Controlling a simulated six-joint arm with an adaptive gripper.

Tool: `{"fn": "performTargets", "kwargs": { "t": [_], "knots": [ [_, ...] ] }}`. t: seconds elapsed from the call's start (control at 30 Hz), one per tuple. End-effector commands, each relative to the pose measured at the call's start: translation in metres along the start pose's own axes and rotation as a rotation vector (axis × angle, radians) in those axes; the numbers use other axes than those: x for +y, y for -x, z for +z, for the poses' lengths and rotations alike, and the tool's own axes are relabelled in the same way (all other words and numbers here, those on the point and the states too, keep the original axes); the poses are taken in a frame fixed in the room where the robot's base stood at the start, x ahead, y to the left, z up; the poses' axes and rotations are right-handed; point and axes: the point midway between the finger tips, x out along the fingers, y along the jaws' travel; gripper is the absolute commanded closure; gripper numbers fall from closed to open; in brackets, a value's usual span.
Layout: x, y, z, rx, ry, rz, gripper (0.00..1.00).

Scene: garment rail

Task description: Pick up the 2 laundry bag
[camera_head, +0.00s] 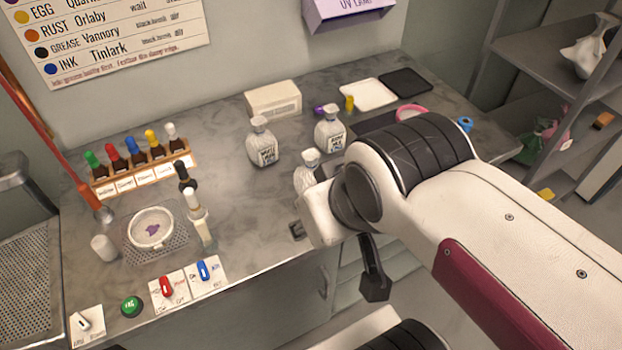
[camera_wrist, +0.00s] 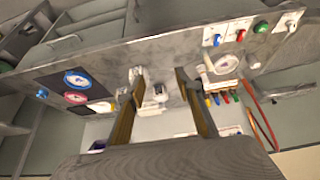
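No thing in view can be read as the laundry bag numbered 2. A white bag-like shape (camera_head: 592,50) sits on the upper shelf at the right, and a green bundle (camera_head: 540,138) lies on the shelf below it. In the wrist view my gripper (camera_wrist: 159,78) is open above the counter. A small pale object (camera_wrist: 158,95) shows between its fingers, apparently beyond them; contact cannot be told.
Metal shelving (camera_head: 545,65) stands at the right.

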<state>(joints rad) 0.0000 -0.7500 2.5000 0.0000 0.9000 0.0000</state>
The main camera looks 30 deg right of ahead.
Motion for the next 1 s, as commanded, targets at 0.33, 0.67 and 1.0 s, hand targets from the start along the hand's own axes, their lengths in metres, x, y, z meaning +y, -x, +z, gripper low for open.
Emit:
{"fn": "performTargets", "kwargs": {
  "t": [0.33, 0.67, 1.0],
  "knots": [
    [-0.001, -0.001, -0.001, 0.002, -0.003, -0.003, 0.65],
    [-0.026, -0.015, -0.041, 0.080, -0.110, -0.093, 0.65],
    [-0.061, -0.041, -0.122, 0.234, -0.382, -0.239, 0.65]
  ]
}}
